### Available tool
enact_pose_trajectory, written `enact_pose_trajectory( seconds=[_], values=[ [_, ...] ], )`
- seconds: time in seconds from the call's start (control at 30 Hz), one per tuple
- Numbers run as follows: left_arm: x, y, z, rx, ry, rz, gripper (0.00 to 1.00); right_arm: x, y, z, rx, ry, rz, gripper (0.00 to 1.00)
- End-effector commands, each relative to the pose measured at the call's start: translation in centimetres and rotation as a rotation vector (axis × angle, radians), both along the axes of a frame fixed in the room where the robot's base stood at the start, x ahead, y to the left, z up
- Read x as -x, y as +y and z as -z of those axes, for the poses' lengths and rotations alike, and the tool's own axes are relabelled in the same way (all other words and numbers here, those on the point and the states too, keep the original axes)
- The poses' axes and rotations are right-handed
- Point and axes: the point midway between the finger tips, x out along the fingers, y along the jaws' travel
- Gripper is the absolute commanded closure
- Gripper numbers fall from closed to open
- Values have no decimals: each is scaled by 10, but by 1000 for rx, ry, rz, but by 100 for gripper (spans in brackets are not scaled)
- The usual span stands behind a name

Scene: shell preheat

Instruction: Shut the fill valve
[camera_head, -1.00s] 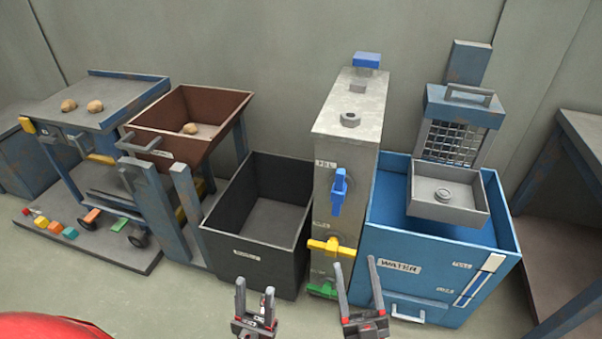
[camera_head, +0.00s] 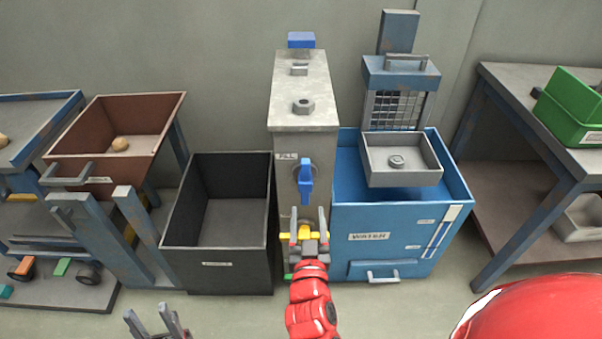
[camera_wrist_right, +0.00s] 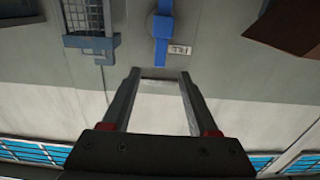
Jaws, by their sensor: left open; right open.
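The fill valve's blue handle (camera_head: 305,182) stands upright on the front of the grey column (camera_head: 308,117). A small label, which looks like FILL, is beside its top. My right gripper (camera_head: 308,232) is open and empty, below the blue handle and in front of the yellow handle (camera_head: 301,238), which it partly hides. In the right wrist view, the blue handle (camera_wrist_right: 162,27) is beyond the open fingers of my right gripper (camera_wrist_right: 160,76), apart from them. My left gripper (camera_head: 158,318) is open and empty at the bottom edge, low and left.
A black bin (camera_head: 218,270) stands left of the column, and a blue water tank (camera_head: 390,238) stands right of it. A grey tray (camera_head: 400,174) sits over the tank. A blue-framed table (camera_head: 540,110) with a green box (camera_head: 570,115) is at the far right.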

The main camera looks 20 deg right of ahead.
Motion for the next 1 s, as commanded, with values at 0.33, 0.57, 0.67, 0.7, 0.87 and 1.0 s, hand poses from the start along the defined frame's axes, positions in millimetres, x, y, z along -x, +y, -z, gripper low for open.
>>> enact_pose_trajectory(
  seconds=[0.33,0.57,0.67,0.7,0.87,1.0],
  values=[
    [0,0,58,0,0,0,50,-57,-16,7,3,-11,1,40],
    [0,0,56,0,0,0,50,-106,-30,-1,4,-2,-1,40],
    [0,0,57,0,0,0,50,-122,-35,-2,3,-4,-2,40],
    [0,0,57,0,0,0,50,-127,-36,-2,4,-4,-2,40],
    [0,0,57,0,0,0,50,-140,-39,0,4,0,-3,40],
    [0,0,57,0,0,0,50,-143,-40,-1,3,-1,-3,40]
  ],
)
